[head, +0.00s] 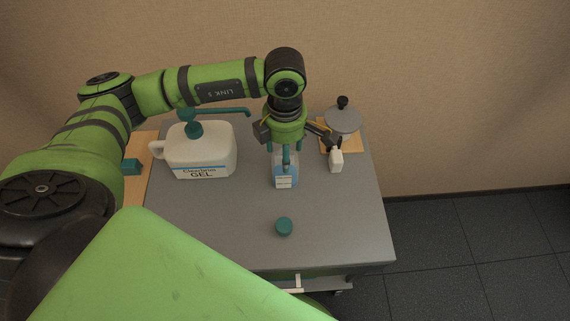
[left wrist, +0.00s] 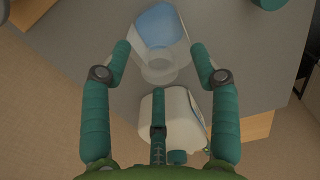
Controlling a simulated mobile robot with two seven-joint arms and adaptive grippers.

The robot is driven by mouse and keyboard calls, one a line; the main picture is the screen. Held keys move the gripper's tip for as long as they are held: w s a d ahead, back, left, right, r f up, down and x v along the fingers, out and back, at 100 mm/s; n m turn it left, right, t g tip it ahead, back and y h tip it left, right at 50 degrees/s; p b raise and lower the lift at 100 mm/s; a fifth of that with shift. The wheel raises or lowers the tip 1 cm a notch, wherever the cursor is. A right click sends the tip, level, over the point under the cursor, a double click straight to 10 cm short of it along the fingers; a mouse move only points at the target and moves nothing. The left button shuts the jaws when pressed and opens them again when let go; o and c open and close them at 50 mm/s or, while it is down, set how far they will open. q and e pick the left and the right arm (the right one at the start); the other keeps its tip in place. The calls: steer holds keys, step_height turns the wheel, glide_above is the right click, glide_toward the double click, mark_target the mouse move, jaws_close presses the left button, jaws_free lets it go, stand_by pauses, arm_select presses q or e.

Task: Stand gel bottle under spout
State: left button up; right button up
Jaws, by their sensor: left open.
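The gel bottle (head: 285,172), clear with a blue-and-white label, stands on the grey table. My left gripper (head: 287,150) is above and around its top, open. In the left wrist view the uncapped bottle (left wrist: 160,40) is between and beyond the spread teal fingers (left wrist: 160,52), with gaps at both sides. A big white jug (head: 203,158) labelled GEL stands to the left. Its teal spout (head: 232,112) points right and ends short of the bottle. The jug also shows in the left wrist view (left wrist: 182,108). My right gripper is not in view.
A teal cap (head: 284,227) lies on the table in front of the bottle. A small white bottle (head: 336,161) stands to the right, close to my gripper. Behind it a grey disc with a black knob (head: 342,118) rests on a wooden board. The front right tabletop is clear.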

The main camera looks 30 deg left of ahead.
arm_select(q)
jaws_close()
stand_by(0.5)
